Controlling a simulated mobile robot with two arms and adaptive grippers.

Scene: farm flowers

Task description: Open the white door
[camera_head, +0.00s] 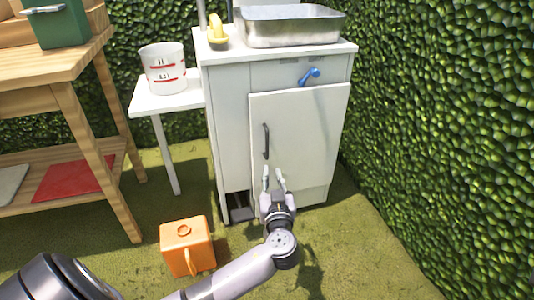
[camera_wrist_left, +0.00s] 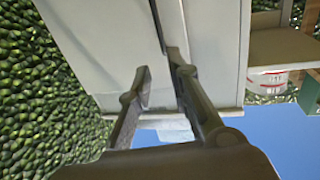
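The white door (camera_head: 306,135) is on the front of a white cabinet (camera_head: 228,125) in the head view. It looks shut or nearly so. A dark upright handle (camera_head: 266,141) is near the door's left edge. My left gripper (camera_head: 273,176) is just below the handle, fingers pointing up at the door. Its two fingers are apart, and nothing is seen held. In the left wrist view the open fingers (camera_wrist_left: 162,72) are in front of the door (camera_wrist_left: 100,45); a thin dark bar, apparently the handle (camera_wrist_left: 158,25), runs towards the gap between them. Contact cannot be told. My right gripper is not seen.
A metal basin (camera_head: 292,38) and a yellow object (camera_head: 217,30) are on the cabinet top. A blue lever (camera_head: 309,77) is above the door. An orange container (camera_head: 187,247) stands on the grass near my arm. A hedge (camera_head: 440,120) borders the right; grass before the door is clear.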

